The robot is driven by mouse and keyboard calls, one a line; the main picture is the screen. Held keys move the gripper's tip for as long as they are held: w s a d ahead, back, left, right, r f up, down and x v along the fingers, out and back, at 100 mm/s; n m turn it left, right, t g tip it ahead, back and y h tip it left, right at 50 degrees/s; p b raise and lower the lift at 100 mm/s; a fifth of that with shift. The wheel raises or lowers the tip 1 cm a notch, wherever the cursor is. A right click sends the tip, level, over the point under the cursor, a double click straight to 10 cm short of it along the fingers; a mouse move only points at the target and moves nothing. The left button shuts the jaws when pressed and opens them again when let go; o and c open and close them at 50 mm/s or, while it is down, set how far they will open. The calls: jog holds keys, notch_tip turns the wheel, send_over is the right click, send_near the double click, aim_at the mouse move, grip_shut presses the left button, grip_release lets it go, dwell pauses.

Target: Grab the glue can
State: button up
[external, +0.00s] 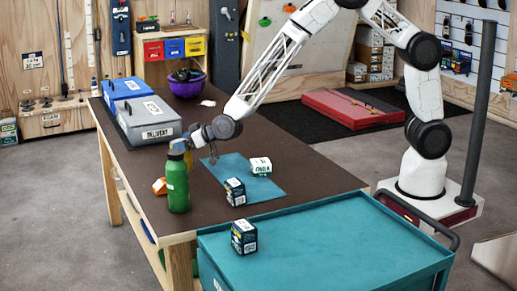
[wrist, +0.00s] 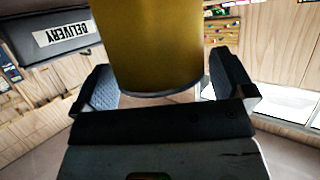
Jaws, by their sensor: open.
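A plain gold can (wrist: 150,45), whose label I cannot see, fills the space between the jaws in the wrist view. It is likely the glue can. In the external view a sliver of the gold can (external: 189,160) shows beside and behind the green bottle (external: 177,185), near the table's left side. My gripper (wrist: 162,90) is open, with a finger on each side of the can. A gap shows at the right finger; contact on the left is unclear. In the external view my gripper (external: 190,146) reaches in from the right, low over the table.
A grey delivery box (external: 148,120) and a blue box (external: 122,88) stand behind. A purple bowl (external: 188,86) is farther back. An orange item (external: 160,186) lies by the bottle. A teal mat (external: 262,188) holds small boxes; a teal cart (external: 330,245) stands in front.

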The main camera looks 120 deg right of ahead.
jog(key=shift+w+d+f, duration=0.2)
jog(key=shift+w+d, duration=0.15)
jog(key=shift+w, duration=0.1)
dwell(0.3)
jog(key=c, duration=1.1)
